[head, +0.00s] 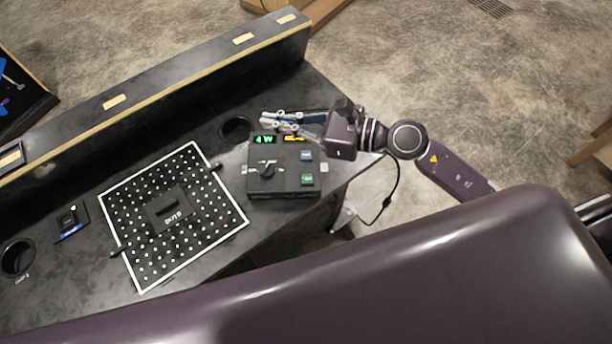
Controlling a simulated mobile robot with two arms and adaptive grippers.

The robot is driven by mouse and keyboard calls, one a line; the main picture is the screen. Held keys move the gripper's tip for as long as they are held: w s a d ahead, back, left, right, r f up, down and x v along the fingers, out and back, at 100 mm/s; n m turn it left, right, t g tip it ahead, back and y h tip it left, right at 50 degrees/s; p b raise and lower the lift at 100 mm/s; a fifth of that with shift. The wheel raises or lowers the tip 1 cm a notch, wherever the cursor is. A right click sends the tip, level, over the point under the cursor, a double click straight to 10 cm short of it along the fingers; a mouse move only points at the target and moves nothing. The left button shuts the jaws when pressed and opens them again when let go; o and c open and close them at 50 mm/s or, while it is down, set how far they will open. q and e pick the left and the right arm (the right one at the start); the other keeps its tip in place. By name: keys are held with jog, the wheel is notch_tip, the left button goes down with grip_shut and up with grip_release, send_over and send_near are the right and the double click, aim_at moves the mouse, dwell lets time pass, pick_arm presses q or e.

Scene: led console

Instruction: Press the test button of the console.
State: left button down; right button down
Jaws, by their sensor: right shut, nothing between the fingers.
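The console (284,184) is a dark box near the right end of the black desk. Its top carries a lit green display (264,140), an orange display (293,138) partly covered by my gripper, a dark knob (266,171), a blue-grey button (306,155) and a green button (307,179). The button labels are too small to read, so I cannot tell which is the test button. My right gripper (266,119) is shut and empty, over the console's back edge, with its fingers pointing left. My left gripper is out of view.
A white-framed perforated board (237,228) with a dark block (167,207) lies left of the console. Round holes (235,130) and (17,258) open in the desk. A raised ledge (180,75) runs along the back. A black cable (390,192) hangs at right.

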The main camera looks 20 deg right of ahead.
notch_tip(320, 180, down, 5)
jog(key=s+d+n+g+h, duration=0.2)
jog(key=s+n+g, duration=0.1)
jog(key=n, duration=0.3)
jog(key=n+g+h, duration=0.2)
jog(key=n+h, duration=0.1)
jog(key=n, duration=0.1)
send_over(310, 180)
notch_tip(310, 180, down, 4)
jog(key=shift+f, duration=0.15)
notch_tip(310, 180, down, 8)
jog(key=b, duration=0.4)
jog(key=shift+b, duration=0.35)
jog(key=shift+w+f+b, duration=0.1)
jog(key=shift+f+b, duration=0.3)
jog(key=shift+f+b, duration=0.4)
jog(key=shift+b, duration=0.25)
